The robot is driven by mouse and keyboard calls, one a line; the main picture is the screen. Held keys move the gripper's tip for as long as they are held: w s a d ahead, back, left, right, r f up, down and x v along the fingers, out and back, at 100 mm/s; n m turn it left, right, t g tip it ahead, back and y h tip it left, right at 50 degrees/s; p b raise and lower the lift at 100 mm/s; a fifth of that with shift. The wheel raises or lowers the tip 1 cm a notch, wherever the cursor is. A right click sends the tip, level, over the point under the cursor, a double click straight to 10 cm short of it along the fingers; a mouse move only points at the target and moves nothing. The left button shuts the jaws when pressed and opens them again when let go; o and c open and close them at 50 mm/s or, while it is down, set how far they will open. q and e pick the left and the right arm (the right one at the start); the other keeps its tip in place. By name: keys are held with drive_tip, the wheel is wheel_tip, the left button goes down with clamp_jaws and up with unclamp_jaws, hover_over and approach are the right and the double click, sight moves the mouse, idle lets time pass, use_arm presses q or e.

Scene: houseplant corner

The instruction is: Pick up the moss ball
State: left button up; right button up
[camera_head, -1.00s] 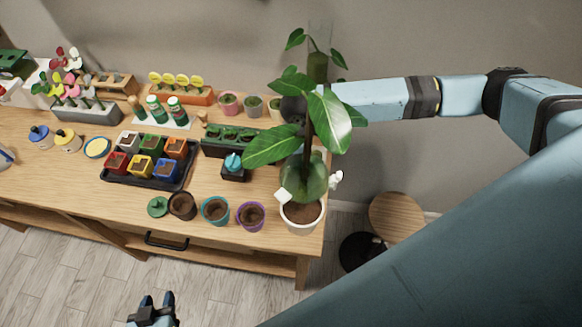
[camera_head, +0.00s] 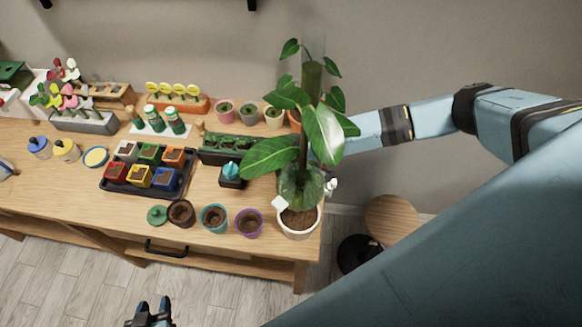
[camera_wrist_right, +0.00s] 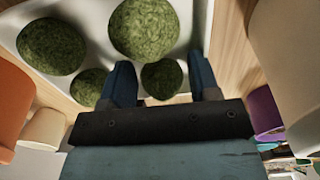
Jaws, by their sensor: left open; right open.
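Several green moss balls show in the right wrist view in a white tray (camera_wrist_right: 92,18). One small moss ball (camera_wrist_right: 161,78) lies between the open fingers of my right gripper (camera_wrist_right: 160,68), with gaps on both sides. A larger moss ball (camera_wrist_right: 145,28) lies beyond the fingertips, another (camera_wrist_right: 52,46) is at left, and a small one (camera_wrist_right: 89,87) is left of the left finger. In the head view the leafy plant hides my right gripper, and I cannot make out the moss balls. My left gripper (camera_head: 153,306) is open and empty in front of the table, above the floor.
The tall plant in a white pot (camera_head: 299,221) stands at the table's right end, in front of my right arm. A black tray (camera_head: 143,190) of coloured pots and several round pots (camera_head: 249,223) stand to its left. A round stool (camera_head: 391,220) is right of the table.

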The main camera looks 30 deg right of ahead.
drive_tip(key=shift+c, duration=0.2)
drive_tip(key=c, duration=0.6)
use_arm(q)
drive_tip(key=shift+s+f, duration=0.15)
drive_tip(key=shift+s, duration=0.05)
use_arm(e)
drive_tip(key=shift+c, duration=0.2)
use_arm(q)
drive_tip(key=shift+s+f, duration=0.1)
drive_tip(key=shift+s, duration=0.1)
use_arm(e)
drive_tip(key=shift+r, duration=0.15)
use_arm(q)
drive_tip(key=shift+w+d+f+b, duration=0.15)
drive_tip(key=shift+d+f+b, duration=0.05)
drive_tip(key=shift+f+b, duration=0.85)
use_arm(e)
wheel_tip(320, 180, up, 20)
use_arm(q)
drive_tip(key=shift+r, duration=0.15)
